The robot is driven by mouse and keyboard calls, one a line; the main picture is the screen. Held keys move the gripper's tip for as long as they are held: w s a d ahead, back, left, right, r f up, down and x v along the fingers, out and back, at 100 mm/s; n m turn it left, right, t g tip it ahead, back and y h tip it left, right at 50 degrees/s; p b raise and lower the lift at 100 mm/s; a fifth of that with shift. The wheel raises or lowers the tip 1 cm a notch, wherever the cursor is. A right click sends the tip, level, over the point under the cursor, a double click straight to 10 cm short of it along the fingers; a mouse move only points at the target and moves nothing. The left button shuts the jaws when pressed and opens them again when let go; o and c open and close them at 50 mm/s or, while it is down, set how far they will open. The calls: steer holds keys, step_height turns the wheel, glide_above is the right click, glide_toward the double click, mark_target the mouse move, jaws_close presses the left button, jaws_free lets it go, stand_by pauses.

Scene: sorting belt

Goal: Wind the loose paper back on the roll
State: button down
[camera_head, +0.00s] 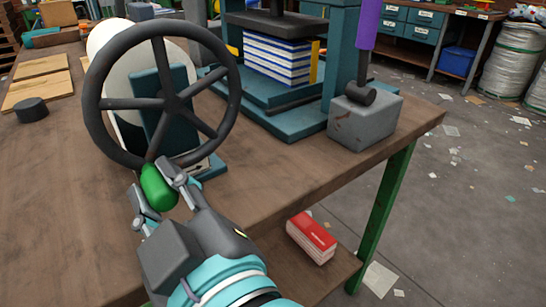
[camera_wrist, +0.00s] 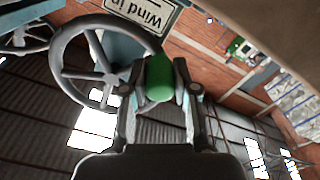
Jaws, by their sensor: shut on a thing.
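A dark spoked handwheel (camera_head: 215,124) stands on a teal bracket (camera_head: 150,88) on the workbench, in front of a white paper roll (camera_head: 103,45). The wheel hides much of the roll. A green handle (camera_head: 157,187) sits at the wheel's lower rim. My gripper (camera_head: 160,196) is shut on the green handle, with one finger on each side. In the wrist view the green handle (camera_wrist: 159,78) is between my fingers, beside the wheel (camera_wrist: 62,62). A sign reading "Wind in" (camera_wrist: 148,12) shows above the handle there.
A teal press (camera_head: 290,122) with a stack of blue-and-white paper stands behind, right of the wheel. A grey block with a purple lever (camera_head: 365,120) is at the bench's right. A red box (camera_head: 311,238) lies on the lower shelf. Wooden boards (camera_head: 40,92) and a black cylinder (camera_head: 31,111) lie left.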

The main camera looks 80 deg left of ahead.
steer(key=shift+f, duration=0.15)
steer(key=c, duration=0.9)
jaws_free()
steer(key=shift+a, duration=0.15)
steer(key=shift+w, duration=0.1)
